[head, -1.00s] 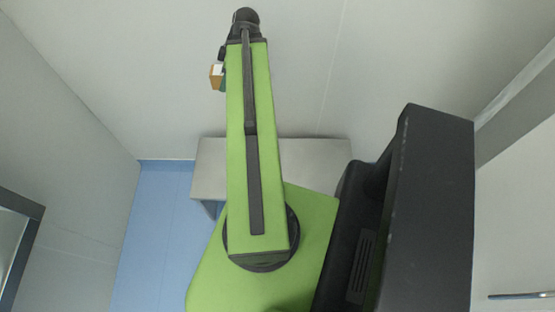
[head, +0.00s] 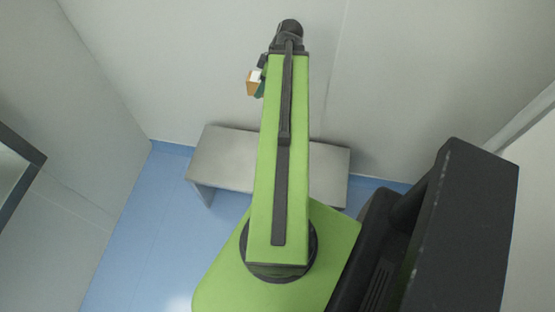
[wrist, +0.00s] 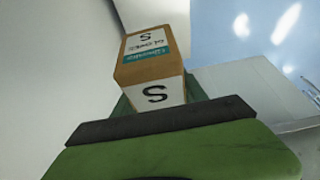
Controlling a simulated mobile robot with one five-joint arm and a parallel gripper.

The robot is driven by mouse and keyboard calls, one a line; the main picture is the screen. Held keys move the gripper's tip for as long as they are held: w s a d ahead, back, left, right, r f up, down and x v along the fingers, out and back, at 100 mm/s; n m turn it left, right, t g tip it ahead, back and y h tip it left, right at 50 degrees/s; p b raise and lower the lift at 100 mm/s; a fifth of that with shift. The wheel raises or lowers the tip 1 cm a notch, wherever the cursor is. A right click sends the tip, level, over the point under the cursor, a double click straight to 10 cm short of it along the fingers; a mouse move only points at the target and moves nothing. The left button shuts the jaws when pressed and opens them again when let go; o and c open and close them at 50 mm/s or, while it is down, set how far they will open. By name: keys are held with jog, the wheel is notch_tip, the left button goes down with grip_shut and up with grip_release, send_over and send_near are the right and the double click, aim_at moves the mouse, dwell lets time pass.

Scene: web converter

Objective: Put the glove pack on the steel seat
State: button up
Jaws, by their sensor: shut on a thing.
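The glove pack (wrist: 152,62) is a small brown box with white and teal labels and a black letter S. It also shows in the head view (head: 253,84), beside the upper end of my arm. My gripper (wrist: 160,118) is shut on it and holds it in the air. In the head view the gripper is mostly hidden by my arm. The steel seat (head: 222,160) is a grey metal bench against the back wall, partly covered by my arm. Its visible top is bare. In the wrist view a grey surface, perhaps the seat, lies at the right (wrist: 235,85).
Pale wall panels (head: 200,60) enclose the bench at the back and left. Blue floor (head: 140,220) is clear at the left and in front of the bench. A dark-framed panel (head: 15,175) stands at the far left.

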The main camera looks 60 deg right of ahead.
jog(key=s+d+f+b, duration=0.1)
jog(key=s+f+b, duration=0.3)
jog(key=f+b, duration=0.85)
jog(key=s+d+f+b, duration=0.1)
jog(key=s+f+b, duration=0.3)
jog(key=f+b, duration=0.85)
jog(key=s+f+b, duration=0.4)
jog(key=f+b, duration=0.8)
jog(key=f, duration=0.2)
jog(key=w+f+b, duration=0.2)
jog(key=w, duration=0.1)
jog(key=w+a+f+b, duration=0.1)
jog(key=w+f+b, duration=0.1)
jog(key=w, duration=0.2)
jog(key=w+a+f+b, duration=0.1)
jog(key=w+f+b, duration=0.1)
jog(key=w, duration=0.2)
jog(key=shift+w+a+f+b, duration=0.15)
jog(key=shift+a+f+b, duration=0.1)
jog(key=shift+b, duration=0.1)
jog(key=shift+w, duration=0.2)
notch_tip(320, 180, down, 4)
jog(key=b, duration=0.4)
jog(key=shift+f, duration=0.2)
jog(key=shift+r, duration=0.25)
jog(key=shift+f, duration=0.2)
jog(key=o, duration=1.4)
jog(key=shift+s, duration=0.1)
